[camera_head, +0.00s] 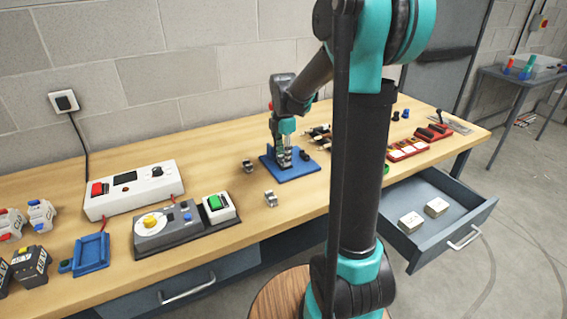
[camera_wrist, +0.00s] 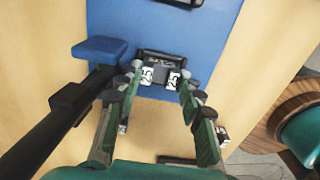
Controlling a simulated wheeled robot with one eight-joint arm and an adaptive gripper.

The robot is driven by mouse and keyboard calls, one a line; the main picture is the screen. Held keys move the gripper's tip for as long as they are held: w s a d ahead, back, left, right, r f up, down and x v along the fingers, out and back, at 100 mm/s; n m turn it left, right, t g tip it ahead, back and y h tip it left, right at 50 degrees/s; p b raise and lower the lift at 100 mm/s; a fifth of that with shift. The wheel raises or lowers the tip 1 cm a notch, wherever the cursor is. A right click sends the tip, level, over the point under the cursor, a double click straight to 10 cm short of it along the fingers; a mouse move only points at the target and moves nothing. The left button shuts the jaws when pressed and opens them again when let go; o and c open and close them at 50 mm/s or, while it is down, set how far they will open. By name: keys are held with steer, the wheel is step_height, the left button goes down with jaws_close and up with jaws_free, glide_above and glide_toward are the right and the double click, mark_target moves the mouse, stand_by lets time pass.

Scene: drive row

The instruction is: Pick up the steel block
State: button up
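A grey metal piece (camera_wrist: 159,73) with white faces marked "25" sits on a blue plate (camera_wrist: 215,25) in the wrist view. It looks like the steel block, though I cannot be sure. My gripper (camera_wrist: 161,80) is open, with its green fingers on either side of that piece; I cannot tell whether they touch it. In the head view my gripper (camera_head: 284,157) is low over the blue plate (camera_head: 296,174) and hides most of what stands there. Two small metal pieces, one nearer (camera_head: 271,198) and one farther (camera_head: 248,166), lie left of the plate.
A white control box (camera_head: 133,190) and a grey panel with a green switch (camera_head: 184,225) stand on the left of the wooden bench. Red trays (camera_head: 408,150) lie at the right. An open drawer (camera_head: 465,206) holds two pale blocks. My arm covers part of the bench.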

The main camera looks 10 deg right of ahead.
jaws_close()
step_height(320, 180, up, 20)
stand_by(0.7)
